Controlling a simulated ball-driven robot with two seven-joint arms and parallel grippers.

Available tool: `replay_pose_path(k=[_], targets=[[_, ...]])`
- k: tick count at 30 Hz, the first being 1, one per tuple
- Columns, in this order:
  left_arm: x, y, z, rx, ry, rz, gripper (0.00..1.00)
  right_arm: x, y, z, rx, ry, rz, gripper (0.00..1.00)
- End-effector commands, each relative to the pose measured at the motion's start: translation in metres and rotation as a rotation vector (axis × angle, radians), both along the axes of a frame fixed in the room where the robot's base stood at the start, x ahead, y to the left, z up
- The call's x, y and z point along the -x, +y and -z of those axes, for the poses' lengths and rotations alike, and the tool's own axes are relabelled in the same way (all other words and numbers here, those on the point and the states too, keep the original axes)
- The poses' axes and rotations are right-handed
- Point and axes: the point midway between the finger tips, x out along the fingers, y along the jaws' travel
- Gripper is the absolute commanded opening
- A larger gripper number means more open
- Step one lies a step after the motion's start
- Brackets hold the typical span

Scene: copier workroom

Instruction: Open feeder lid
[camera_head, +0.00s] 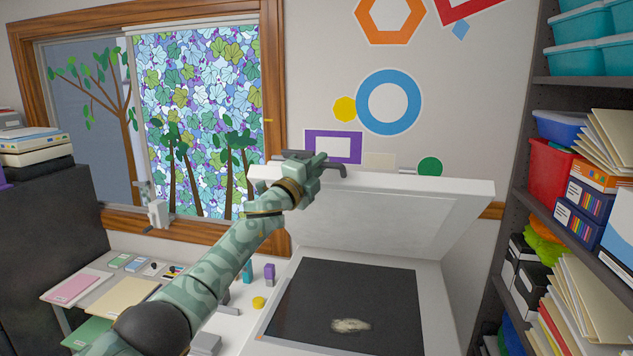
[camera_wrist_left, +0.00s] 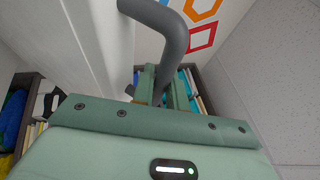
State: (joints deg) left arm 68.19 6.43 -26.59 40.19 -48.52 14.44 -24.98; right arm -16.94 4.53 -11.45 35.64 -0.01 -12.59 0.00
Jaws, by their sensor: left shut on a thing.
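The white feeder lid (camera_head: 400,210) of the copier is raised and leans back toward the wall, its pale underside showing. Below it the dark scanning glass (camera_head: 300,300) is exposed. A grey handle (camera_head: 338,168) is at the lid's upper left edge. My left gripper (camera_head: 314,170) is up at that edge, shut on the handle; its arm crosses in front of the copier's left side. In the left wrist view, the bent grey handle (camera_wrist_left: 172,45) runs down between the green fingers of the gripper (camera_wrist_left: 164,88), beside the white lid (camera_wrist_left: 75,40). My right gripper is not seen.
A small pale, ragged thing (camera_head: 350,325) lies on the glass. Shelves with bins and folders (camera_head: 580,200) stand close at the right. A table with papers and small items (camera_head: 120,295) is at the left, under the window (camera_head: 190,110).

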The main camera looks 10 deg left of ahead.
Motion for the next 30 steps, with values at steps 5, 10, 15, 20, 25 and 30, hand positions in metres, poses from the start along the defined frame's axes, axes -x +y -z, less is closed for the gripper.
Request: replay_pose_path(k=[5,10,15,20,25,30], targets=[[-0.002,0.000,-0.003,0.001,-0.001,0.000,0.00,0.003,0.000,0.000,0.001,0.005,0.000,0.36],[-0.002,0.000,-0.003,0.001,0.000,0.001,0.00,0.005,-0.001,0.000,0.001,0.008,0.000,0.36],[-0.002,0.000,-0.002,0.001,0.000,0.001,0.23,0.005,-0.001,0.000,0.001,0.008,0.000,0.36],[-0.001,0.000,-0.002,0.001,0.000,0.000,0.23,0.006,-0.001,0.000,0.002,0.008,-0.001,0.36],[0.000,0.002,-0.001,0.000,0.001,-0.002,0.23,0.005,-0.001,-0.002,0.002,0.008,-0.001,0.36],[0.012,0.010,0.001,-0.003,-0.002,-0.004,0.23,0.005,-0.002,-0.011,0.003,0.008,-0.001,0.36]])
